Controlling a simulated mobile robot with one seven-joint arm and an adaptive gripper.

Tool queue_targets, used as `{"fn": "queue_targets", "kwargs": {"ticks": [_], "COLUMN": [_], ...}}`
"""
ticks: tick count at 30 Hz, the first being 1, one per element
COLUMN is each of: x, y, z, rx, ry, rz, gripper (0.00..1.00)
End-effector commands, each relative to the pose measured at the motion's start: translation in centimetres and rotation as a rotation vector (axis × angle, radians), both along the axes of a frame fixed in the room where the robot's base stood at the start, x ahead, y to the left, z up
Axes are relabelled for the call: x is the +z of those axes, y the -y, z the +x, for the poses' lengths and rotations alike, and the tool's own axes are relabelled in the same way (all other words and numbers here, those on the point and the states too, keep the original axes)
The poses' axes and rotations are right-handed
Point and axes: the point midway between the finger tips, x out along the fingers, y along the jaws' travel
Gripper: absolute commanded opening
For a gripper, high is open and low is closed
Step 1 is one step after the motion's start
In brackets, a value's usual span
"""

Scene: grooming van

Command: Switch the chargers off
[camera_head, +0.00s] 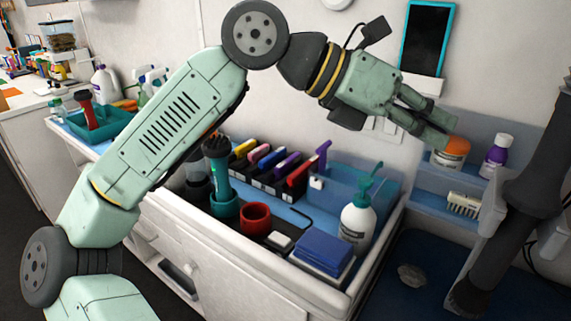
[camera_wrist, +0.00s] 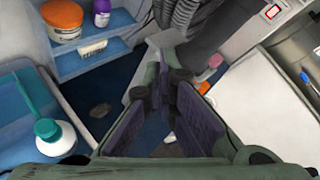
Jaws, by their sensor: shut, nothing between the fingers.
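My gripper (camera_head: 434,126) is shut and empty, held high in front of the wall near the shelf. In the wrist view its fingers (camera_wrist: 168,80) point down past the shelf. Small white plates (camera_head: 389,126) on the wall are partly hidden behind my gripper; I cannot tell whether they are switches. On the counter (camera_head: 270,205), a black and teal tool (camera_head: 216,162) stands in a teal cup (camera_head: 225,205). I cannot tell whether this is a charger. No charger light or switch position can be made out.
A white pump bottle (camera_head: 357,222), blue cloths (camera_head: 323,250), a red cup (camera_head: 255,217) and a row of coloured tools (camera_head: 268,165) crowd the counter.

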Motion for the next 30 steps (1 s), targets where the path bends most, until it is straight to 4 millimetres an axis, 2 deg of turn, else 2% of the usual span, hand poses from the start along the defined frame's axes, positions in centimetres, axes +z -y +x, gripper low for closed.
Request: {"fn": "queue_targets", "kwargs": {"ticks": [1, 3, 5, 6, 9, 12, 16, 26, 30], "x": [-3.6, -8.1, -10.8, -12.1, -13.9, -14.4, -14.6, -14.8, -16.0], "y": [-0.8, -3.6, -6.7, -9.0, -13.8, -16.9, -18.3, -18.3, -18.3], "z": [2.8, 5.9, 7.8, 8.7, 10.1, 10.4, 10.5, 10.5, 10.4], "rx": [0.069, 0.162, 0.238, 0.286, 0.385, 0.446, 0.472, 0.469, 0.468], "ry": [-0.025, -0.071, -0.110, -0.137, -0.195, -0.234, -0.254, -0.253, -0.255], "rz": [0.202, 0.451, 0.638, 0.745, 0.952, 1.072, 1.125, 1.123, 1.123], "gripper": [0.00, 0.00, 0.00, 0.00, 0.00, 0.00, 0.00, 0.00, 0.00]}}
